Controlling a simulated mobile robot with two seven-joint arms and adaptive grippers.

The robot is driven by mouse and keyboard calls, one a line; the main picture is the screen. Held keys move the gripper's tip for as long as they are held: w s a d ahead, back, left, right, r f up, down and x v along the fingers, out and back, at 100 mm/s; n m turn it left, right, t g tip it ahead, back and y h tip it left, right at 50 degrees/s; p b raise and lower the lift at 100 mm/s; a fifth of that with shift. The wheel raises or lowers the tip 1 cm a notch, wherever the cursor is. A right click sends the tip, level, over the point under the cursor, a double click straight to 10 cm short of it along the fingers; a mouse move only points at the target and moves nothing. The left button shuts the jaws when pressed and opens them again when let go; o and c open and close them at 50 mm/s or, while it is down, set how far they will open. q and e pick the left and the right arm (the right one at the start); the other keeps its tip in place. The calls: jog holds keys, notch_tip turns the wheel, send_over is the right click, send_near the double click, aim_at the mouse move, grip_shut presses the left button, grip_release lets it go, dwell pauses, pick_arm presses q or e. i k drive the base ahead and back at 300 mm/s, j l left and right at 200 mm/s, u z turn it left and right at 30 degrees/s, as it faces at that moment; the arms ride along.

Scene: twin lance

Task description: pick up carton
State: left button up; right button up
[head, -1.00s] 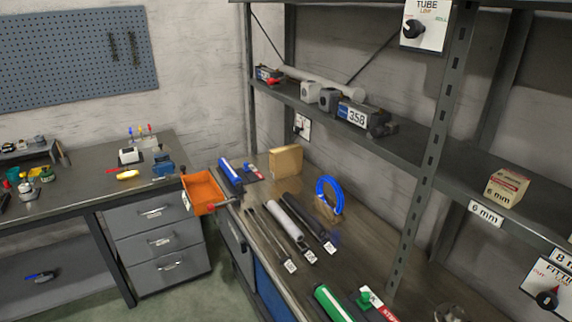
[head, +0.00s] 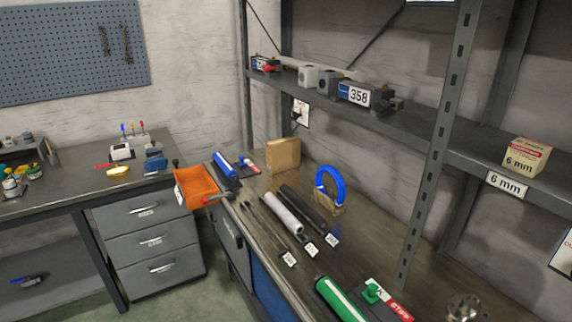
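A small tan carton (head: 526,158) with a red band and "6 mm" print stands upright on the shelf at the right, behind a "6 mm" label (head: 507,184). A plain brown box (head: 284,154) stands on the workbench below the shelf, near the wall. Neither of my grippers is in view, and nothing touches either box.
A grey upright post (head: 440,140) stands left of the carton. The shelf (head: 480,150) around it has free room. Left on the shelf is a device marked 358 (head: 358,96).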

aim_at(284, 155)
jog(key=i+j+z, duration=0.15)
jog(key=z, duration=0.3)
jog(key=i+j+z, duration=0.1)
jog(key=j+z, duration=0.2)
jog(key=z, duration=0.2)
jog(key=i+j+z, duration=0.1)
jog(key=j+z, duration=0.2)
jog(key=z, duration=0.15)
